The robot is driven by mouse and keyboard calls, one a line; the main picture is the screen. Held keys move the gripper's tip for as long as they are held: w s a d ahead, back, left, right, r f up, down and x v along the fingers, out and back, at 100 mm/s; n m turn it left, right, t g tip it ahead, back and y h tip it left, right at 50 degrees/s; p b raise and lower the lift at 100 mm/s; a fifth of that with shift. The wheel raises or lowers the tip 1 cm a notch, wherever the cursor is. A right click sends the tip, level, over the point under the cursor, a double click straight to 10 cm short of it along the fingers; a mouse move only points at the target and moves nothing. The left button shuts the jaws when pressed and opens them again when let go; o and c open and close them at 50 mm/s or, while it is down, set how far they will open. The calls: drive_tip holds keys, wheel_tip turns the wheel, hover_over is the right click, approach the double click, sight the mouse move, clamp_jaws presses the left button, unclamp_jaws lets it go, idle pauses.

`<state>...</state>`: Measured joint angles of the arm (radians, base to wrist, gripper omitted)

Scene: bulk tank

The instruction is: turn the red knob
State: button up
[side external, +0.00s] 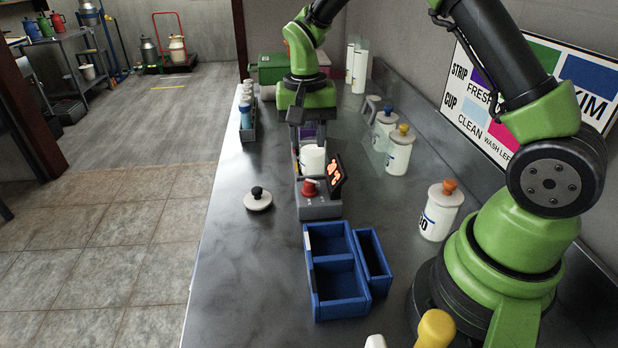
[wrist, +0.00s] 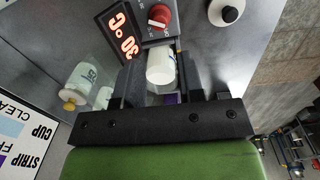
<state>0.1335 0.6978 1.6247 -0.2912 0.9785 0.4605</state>
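The red knob (side external: 309,188) sits on the front of a grey device (side external: 320,211), beside a tilted display (side external: 336,176) with glowing orange digits. In the wrist view the red knob (wrist: 159,15) shows at the top, with a pale pointer mark. A white jar (side external: 312,160) stands on the device behind the knob; it also shows in the wrist view (wrist: 160,66). My gripper (side external: 308,128) is above and behind the jar, pointing down. In the wrist view its fingers (wrist: 160,85) are apart, with the jar between or beyond them. It is not touching the knob.
A white lid with a black knob (side external: 258,199) lies left of the device. Blue bins (side external: 336,292) stand in front. White jars with coloured tops (side external: 440,212) line the right side by the wall. A vial rack (side external: 247,125) stands at the left counter edge.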

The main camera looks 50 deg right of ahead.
sight(309, 181)
wheel_tip(309, 181, down, 10)
drive_tip(key=shift+s+r, duration=0.15)
idle(0.3)
drive_tip(key=c, duration=0.7)
